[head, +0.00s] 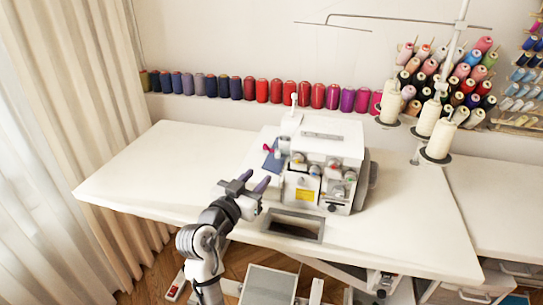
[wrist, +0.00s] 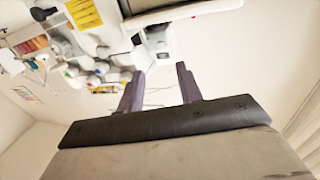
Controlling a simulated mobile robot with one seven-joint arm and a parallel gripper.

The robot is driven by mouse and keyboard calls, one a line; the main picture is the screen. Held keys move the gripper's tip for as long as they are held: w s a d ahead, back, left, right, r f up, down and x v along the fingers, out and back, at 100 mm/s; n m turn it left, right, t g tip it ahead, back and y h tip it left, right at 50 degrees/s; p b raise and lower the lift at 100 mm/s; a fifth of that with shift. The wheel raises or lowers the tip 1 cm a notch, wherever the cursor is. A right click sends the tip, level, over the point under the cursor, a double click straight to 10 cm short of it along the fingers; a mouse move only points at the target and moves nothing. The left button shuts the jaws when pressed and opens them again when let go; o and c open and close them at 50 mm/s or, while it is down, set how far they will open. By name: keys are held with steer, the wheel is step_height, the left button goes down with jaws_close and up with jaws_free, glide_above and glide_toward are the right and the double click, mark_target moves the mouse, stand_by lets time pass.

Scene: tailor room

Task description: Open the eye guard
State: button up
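The white sewing machine (head: 335,143) stands on the white table, with coloured dials and a yellow label on its front. It also shows turned and cut off at the upper left of the wrist view (wrist: 112,12). I cannot clearly make out the eye guard; the needle area at the machine's left side is too small to tell. A dark blue patch (head: 272,162) and a small red-pink part (head: 267,148) show there. My gripper (head: 256,180) is in front of the machine's left side. In the wrist view its two purple fingers (wrist: 159,70) are apart with nothing between them.
The white table (head: 150,168) is clear to the left of the machine. A rectangular opening (head: 296,226) lies in front of the machine. Cream thread cones (head: 439,139) stand on a stand at the right. Several coloured spools (head: 262,91) line the wall.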

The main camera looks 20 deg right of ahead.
mark_target(277, 156)
steer(key=p+x, duration=0.2)
steer(key=x, duration=0.8)
steer(key=shift+a, duration=0.1)
steer(key=shift+c, duration=0.3)
jaws_close()
